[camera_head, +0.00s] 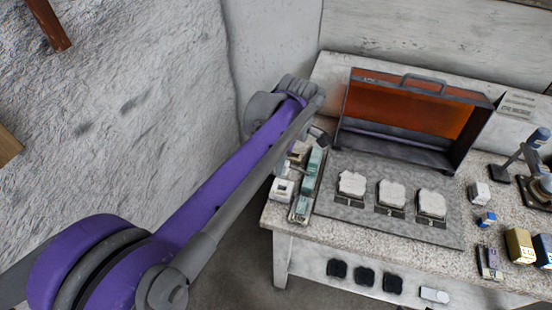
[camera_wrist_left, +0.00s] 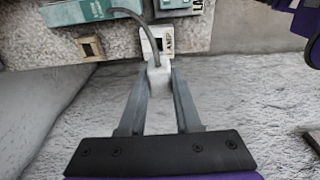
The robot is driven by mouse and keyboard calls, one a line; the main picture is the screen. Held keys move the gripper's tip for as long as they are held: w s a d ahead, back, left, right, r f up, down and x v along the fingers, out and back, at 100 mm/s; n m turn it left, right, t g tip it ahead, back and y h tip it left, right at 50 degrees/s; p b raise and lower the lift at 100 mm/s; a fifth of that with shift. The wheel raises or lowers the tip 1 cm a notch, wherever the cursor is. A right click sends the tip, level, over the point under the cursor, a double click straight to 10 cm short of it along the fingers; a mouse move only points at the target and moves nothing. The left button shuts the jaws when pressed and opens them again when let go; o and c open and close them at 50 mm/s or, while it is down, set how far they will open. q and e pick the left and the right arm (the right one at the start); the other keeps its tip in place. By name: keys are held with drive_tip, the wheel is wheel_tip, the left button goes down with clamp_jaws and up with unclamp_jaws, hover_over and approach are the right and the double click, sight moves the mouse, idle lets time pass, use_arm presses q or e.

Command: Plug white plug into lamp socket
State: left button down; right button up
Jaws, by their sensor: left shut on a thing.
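In the left wrist view my left gripper (camera_wrist_left: 158,84) is shut on the white plug (camera_wrist_left: 157,73). A grey cable runs from the plug up and to the left. The white lamp socket (camera_wrist_left: 168,33), with a dark opening and the letters LAMP, lies just beyond the plug. The plug overlaps its lower edge in the picture; I cannot tell whether they touch. In the head view my purple left arm reaches to the table's left end, and its wrist hides the fingers and plug. My right gripper is not in view.
A beige socket (camera_wrist_left: 91,47) is left of the lamp socket, below a green block (camera_wrist_left: 75,11). On the speckled table (camera_head: 385,237) stand an open orange-lined case (camera_head: 398,104), a grey board (camera_head: 345,213) with several white blocks, and small boxes at right.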

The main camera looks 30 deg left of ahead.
use_arm(q)
drive_tip(key=shift+w, duration=0.2)
drive_tip(key=shift+s+f+b, duration=0.1)
drive_tip(key=shift+f+b, duration=1.15)
drive_tip(key=shift+f, duration=1.2)
idle(0.3)
drive_tip(key=shift+f+b, duration=0.8)
drive_tip(key=shift+f, duration=0.75)
drive_tip(key=c, duration=0.5)
unclamp_jaws()
